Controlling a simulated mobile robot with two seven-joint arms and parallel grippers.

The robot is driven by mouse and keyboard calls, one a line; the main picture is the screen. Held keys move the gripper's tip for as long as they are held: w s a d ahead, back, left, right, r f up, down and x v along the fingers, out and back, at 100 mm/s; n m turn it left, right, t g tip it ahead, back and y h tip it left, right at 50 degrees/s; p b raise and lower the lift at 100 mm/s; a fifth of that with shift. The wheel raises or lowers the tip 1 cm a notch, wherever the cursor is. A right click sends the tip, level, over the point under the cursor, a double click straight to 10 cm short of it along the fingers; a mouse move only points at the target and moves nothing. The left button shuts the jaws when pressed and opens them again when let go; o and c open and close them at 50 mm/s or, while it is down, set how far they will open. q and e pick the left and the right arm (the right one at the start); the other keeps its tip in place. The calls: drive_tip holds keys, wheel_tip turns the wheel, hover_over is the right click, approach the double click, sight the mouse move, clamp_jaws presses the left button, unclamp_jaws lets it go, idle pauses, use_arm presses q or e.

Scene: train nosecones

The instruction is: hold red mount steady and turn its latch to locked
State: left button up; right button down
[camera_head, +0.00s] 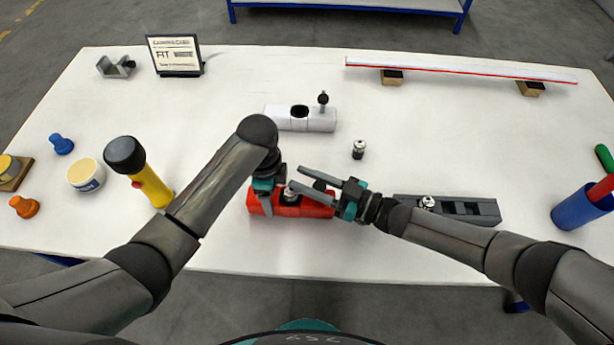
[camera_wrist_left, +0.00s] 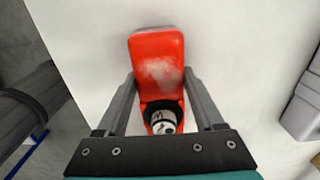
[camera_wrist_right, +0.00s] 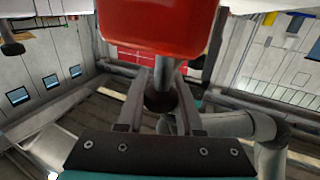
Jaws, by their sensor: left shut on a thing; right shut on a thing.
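The red mount (camera_head: 312,210) lies near the table's front edge. My left gripper (camera_head: 266,205) is shut across it from above. In the left wrist view, its fingers lie along both sides of the red mount (camera_wrist_left: 157,50), with a silver part (camera_wrist_left: 162,122) seated in a dark socket. My right gripper (camera_head: 300,180) reaches in from the right, its fingers around the latch's dark knob (camera_head: 320,185). In the right wrist view, the knob (camera_wrist_right: 158,101) on its grey stem is between the fingers, below the red body (camera_wrist_right: 158,25). The latch's exact angle is unclear.
A white mount (camera_head: 285,120) with an upright lever stands behind. A grey mount (camera_head: 470,208) lies under my right arm. A loose silver part (camera_head: 359,149) stands mid-table. A yellow flashlight (camera_head: 150,185) is left; a blue cup (camera_head: 575,210) is right. The back middle is clear.

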idle(0.4)
drive_tip(key=c, duration=0.5)
unclamp_jaws()
drive_tip(key=shift+c, duration=0.2)
drive_tip(key=v, duration=1.2)
drive_tip(key=shift+w, duration=0.1)
use_arm(q)
drive_tip(key=o, duration=1.6)
drive_tip(key=shift+c, duration=0.2)
